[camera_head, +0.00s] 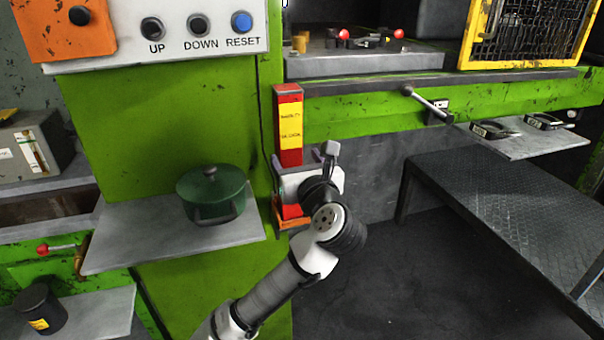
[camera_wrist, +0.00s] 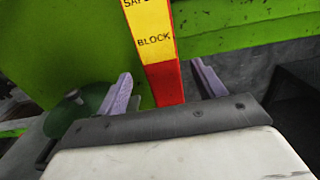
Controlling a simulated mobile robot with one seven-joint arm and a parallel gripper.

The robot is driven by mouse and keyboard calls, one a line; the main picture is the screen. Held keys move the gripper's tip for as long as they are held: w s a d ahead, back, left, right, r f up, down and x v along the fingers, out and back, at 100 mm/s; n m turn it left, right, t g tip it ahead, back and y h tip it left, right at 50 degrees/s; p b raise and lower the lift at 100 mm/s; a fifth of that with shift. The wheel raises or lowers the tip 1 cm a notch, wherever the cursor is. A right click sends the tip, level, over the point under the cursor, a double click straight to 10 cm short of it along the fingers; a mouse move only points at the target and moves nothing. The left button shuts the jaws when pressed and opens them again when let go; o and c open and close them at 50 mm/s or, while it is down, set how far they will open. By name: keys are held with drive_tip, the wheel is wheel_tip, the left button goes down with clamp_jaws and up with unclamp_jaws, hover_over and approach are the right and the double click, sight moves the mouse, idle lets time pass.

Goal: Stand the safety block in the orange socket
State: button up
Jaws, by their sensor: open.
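The safety block (camera_head: 290,124) is a tall red bar with a yellow label, upright against the front of the green press. Its lower part is partly hidden behind my gripper, and its foot is at the orange socket (camera_head: 294,224). I cannot tell exactly how deep it sits there. My gripper (camera_head: 290,168) is at the block's lower half. In the wrist view, my gripper (camera_wrist: 162,72) is open, with one purple finger on each side of the safety block (camera_wrist: 158,45) and a gap on both sides. The socket is not seen in the wrist view.
A green lidded pot (camera_head: 212,193) stands on a grey shelf (camera_head: 150,240) left of the block. A lever (camera_head: 425,101) juts out at the right, near a small shelf with dark clamps (camera_head: 495,129). A dark metal bench (camera_head: 490,190) stands at right. A button panel (camera_head: 175,32) is above.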

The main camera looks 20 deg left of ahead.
drive_tip(key=shift+v, duration=1.75)
